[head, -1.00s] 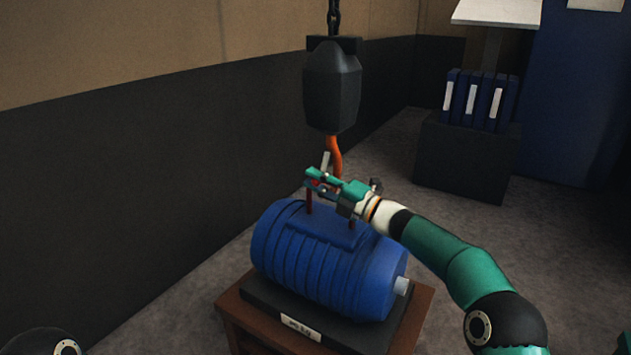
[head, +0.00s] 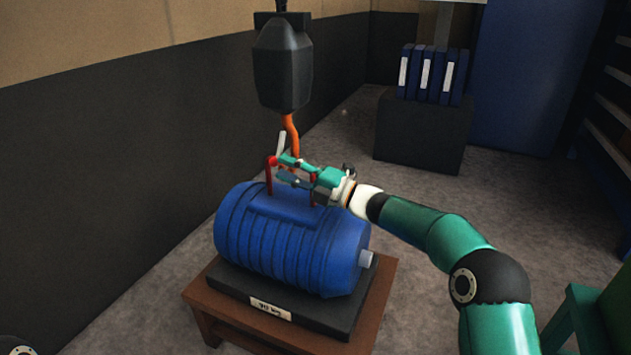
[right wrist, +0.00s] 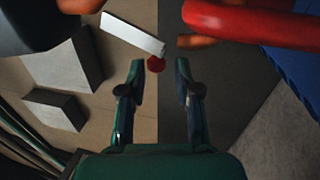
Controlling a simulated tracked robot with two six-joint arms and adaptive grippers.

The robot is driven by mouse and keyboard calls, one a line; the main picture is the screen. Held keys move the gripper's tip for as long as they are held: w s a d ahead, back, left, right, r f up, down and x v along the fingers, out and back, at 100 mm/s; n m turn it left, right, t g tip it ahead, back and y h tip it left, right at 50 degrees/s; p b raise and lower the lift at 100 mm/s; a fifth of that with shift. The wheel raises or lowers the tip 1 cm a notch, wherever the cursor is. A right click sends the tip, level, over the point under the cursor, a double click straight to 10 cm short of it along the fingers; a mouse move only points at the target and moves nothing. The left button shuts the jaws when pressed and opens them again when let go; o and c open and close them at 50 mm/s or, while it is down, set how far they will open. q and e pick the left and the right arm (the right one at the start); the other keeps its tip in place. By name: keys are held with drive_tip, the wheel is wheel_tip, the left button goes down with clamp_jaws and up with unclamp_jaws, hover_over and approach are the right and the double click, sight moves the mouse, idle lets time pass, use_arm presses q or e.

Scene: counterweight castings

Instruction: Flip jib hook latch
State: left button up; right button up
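The orange jib hook (head: 291,130) hangs below a black hook block (head: 283,65). A pale grey latch strip (head: 281,145) slants beside the hook. In the right wrist view, the latch (right wrist: 132,33) ends in a red tip (right wrist: 155,64) that appears between my fingertips, slightly beyond them. The orange hook (right wrist: 195,41) shows only in parts there. My right gripper (head: 280,169) is open at the hook's lower end, above the blue motor-shaped casting (head: 290,240); its fingers are apart in the right wrist view (right wrist: 160,72). Contact with the latch cannot be told. My left gripper is out of view.
A red lifting bar (head: 268,178) rises from the casting, close to my right gripper; it also shows large in the right wrist view (right wrist: 250,22). The casting sits on a dark base on a brown wooden stand (head: 205,300). Blue binders (head: 430,72) stand on a dark box behind.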

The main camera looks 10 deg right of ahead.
drive_tip(key=v, duration=0.8)
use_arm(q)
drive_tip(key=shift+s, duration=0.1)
use_arm(e)
drive_tip(key=shift+a+f, duration=0.1)
